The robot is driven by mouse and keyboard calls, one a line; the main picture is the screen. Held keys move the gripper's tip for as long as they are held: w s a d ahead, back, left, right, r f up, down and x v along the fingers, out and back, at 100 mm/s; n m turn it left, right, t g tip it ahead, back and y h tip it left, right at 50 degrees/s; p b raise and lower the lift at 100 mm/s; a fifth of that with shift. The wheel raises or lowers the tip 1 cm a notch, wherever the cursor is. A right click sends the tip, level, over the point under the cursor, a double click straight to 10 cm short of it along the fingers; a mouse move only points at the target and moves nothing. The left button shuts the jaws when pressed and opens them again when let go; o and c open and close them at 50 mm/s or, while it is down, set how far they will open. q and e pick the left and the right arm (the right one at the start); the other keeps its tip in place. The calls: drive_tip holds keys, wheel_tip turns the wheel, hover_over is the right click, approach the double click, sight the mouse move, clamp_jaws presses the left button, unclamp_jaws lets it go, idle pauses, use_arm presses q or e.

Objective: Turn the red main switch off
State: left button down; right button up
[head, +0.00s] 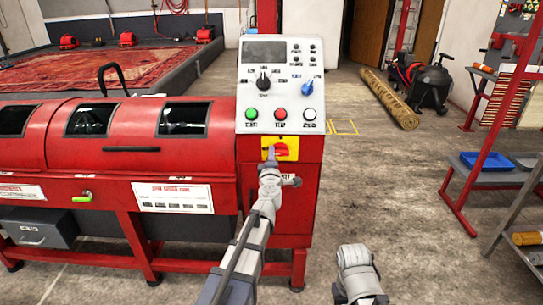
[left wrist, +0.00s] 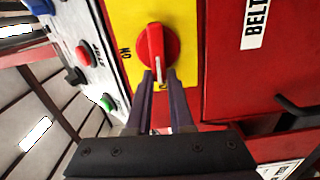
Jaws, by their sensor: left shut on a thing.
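The red main switch (head: 282,149) is a rotary knob on a yellow plate (head: 294,142), low on the front of the red machine's control cabinet. In the left wrist view the red knob (left wrist: 152,45) has a raised grip bar running up and down the picture, with a pale line near its lower end. An ON mark shows on the yellow plate (left wrist: 122,22) left of the knob. My left gripper (head: 271,156) is at the switch; in the wrist view its fingers (left wrist: 161,76) are closed on the bar's lower end.
Above the switch, the grey panel (head: 280,80) carries green, red and white buttons, a black knob and a blue knob (head: 307,87). The floor (head: 380,190) between is clear.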

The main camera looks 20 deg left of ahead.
use_arm(q)
drive_tip(key=shift+w+d+n, duration=0.1)
drive_tip(key=shift+w+n, duration=0.25)
drive_tip(key=shift+n, duration=0.05)
idle(0.4)
drive_tip(key=c, duration=0.8)
unclamp_jaws()
drive_tip(key=shift+s+d, duration=0.1)
drive_tip(key=shift+s, duration=0.15)
drive_tip(key=v, duration=0.8)
